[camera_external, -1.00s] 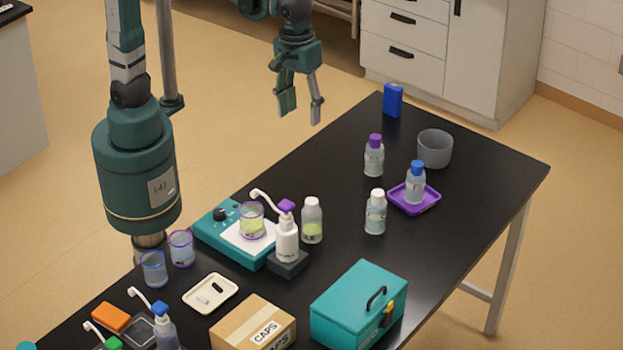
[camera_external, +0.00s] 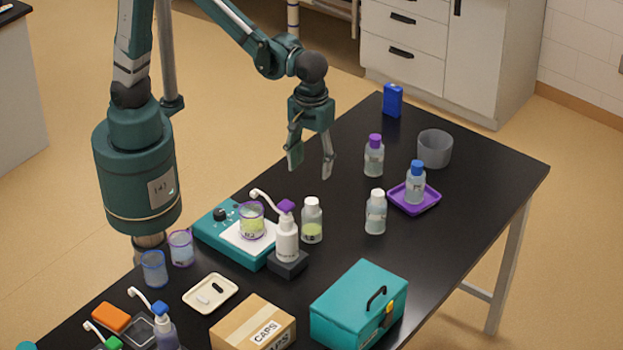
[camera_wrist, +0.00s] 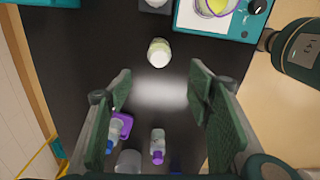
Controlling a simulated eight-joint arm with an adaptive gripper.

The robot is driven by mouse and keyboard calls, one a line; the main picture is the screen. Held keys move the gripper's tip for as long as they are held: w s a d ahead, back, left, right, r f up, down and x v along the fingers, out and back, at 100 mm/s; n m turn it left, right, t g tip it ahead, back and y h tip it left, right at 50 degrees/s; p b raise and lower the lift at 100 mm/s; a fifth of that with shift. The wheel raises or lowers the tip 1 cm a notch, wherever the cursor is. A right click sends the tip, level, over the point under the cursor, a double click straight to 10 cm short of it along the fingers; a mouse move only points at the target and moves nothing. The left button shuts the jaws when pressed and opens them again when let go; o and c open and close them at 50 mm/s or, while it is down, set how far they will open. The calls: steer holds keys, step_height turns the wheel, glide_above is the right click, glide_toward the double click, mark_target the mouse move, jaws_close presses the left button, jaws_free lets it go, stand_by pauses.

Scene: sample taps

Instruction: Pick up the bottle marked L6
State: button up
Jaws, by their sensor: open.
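Several bottles stand upright on the black table; I cannot read which is marked L6. A purple-capped bottle (camera_external: 374,157) is also in the wrist view (camera_wrist: 157,143). A white-capped clear bottle (camera_external: 376,213) stands nearer. A blue-capped bottle (camera_external: 415,185) stands on a purple tray (camera_external: 429,208). A white-capped bottle with yellow-green liquid (camera_external: 312,221) stands beside the scale, and shows in the wrist view (camera_wrist: 159,53). My gripper (camera_external: 311,172) is open and empty, pointing down above the table, left of the purple-capped bottle. Its fingers (camera_wrist: 160,82) flank bare tabletop in the wrist view.
A grey cup (camera_external: 434,149) and blue box (camera_external: 393,100) stand at the far end. A teal scale (camera_external: 213,231) holds a beaker, with a purple-topped pump bottle (camera_external: 287,238) beside it. A caps box (camera_external: 252,324) and teal case (camera_external: 358,305) stand in front.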

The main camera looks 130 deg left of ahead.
mark_target(311, 212)
step_height(311, 212, down, 14)
steer(key=shift+f, duration=0.25)
steer(key=shift+f, duration=1.3)
steer(key=shift+w+f, duration=0.1)
steer(key=shift+f, duration=2.5)
steer(key=c, duration=1)
